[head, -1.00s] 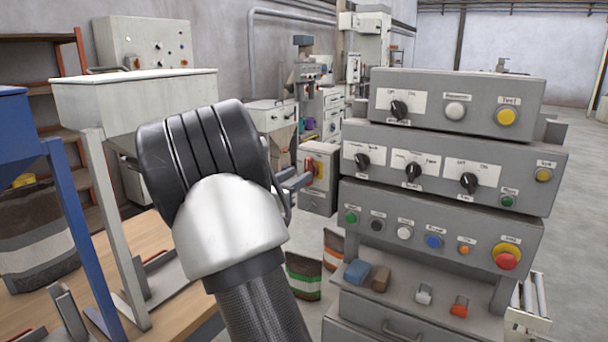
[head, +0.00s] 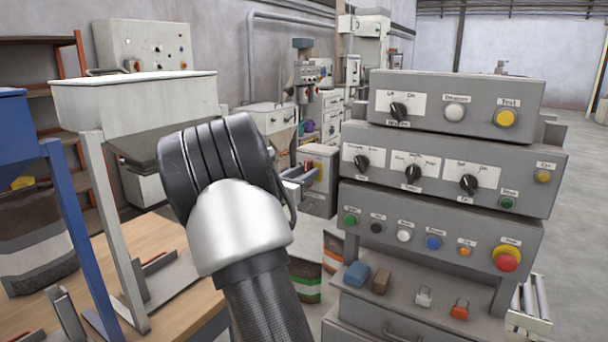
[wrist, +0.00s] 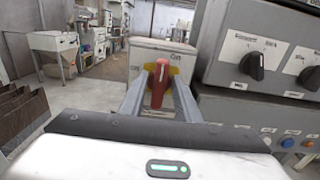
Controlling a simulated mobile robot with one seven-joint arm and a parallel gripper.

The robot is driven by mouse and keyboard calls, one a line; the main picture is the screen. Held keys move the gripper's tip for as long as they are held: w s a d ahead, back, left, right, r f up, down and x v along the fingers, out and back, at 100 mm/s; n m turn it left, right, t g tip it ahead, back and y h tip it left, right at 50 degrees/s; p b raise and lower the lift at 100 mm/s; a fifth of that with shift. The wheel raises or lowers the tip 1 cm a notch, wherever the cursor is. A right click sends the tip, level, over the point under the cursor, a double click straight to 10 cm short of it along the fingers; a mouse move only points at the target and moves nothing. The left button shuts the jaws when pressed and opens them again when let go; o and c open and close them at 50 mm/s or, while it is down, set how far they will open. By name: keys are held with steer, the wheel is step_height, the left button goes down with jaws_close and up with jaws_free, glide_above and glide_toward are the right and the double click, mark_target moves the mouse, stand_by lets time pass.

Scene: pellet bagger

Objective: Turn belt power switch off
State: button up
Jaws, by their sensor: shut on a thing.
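The belt power switch is a red rotary handle (wrist: 160,80) on a yellow plate (wrist: 173,70), on the front of a small grey box (wrist: 150,52). In the wrist view the handle stands roughly upright in the picture, with a small label reading roughly "On" above it. My gripper (wrist: 160,92) has one finger on each side of the handle and is shut on it. In the head view the box (head: 321,155) stands left of the control stack, and my gripper (head: 300,180) reaches its front, partly covering the switch.
A grey stack of control panels (head: 450,165) with black knobs and coloured buttons stands close on the right. A pale hopper on legs (head: 140,105) and a wooden table (head: 180,290) are on the left. A striped bag (head: 305,280) stands low behind my arm.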

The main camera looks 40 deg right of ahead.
steer(key=shift+r+p, duration=0.15)
steer(key=shift+p, duration=0.3)
steer(key=shift+r+n+p, duration=0.15)
steer(key=shift+n+p, duration=0.65)
steer(key=shift+p, duration=0.05)
steer(key=n+p, duration=0.2)
steer(key=p, duration=0.1)
steer(key=shift+w+a+p, duration=0.1)
steer(key=shift+w+p, duration=0.05)
steer(key=shift+p, duration=0.2)
steer(key=n+p, duration=0.6)
steer(key=p, duration=0.2)
steer(key=shift+w+n+p, duration=0.15)
steer(key=shift+n+p, duration=0.15)
steer(key=shift+n, duration=0.1)
steer(key=shift+w+a+f+n+p, duration=0.1)
steer(key=shift+f+n+p, duration=0.1)
steer(key=shift+n+p, duration=1.05)
steer(key=shift+s+d+f+n+p, duration=0.1)
steer(key=shift+f+n+p, duration=0.15)
steer(key=shift+n+p, duration=0.9)
steer(key=shift+w+a+f+n+p, duration=0.1)
steer(key=shift+f+n+p, duration=0.1)
steer(key=shift+n+p, duration=1.05)
steer(key=shift+n, duration=0.25)
steer(key=o, duration=0.7)
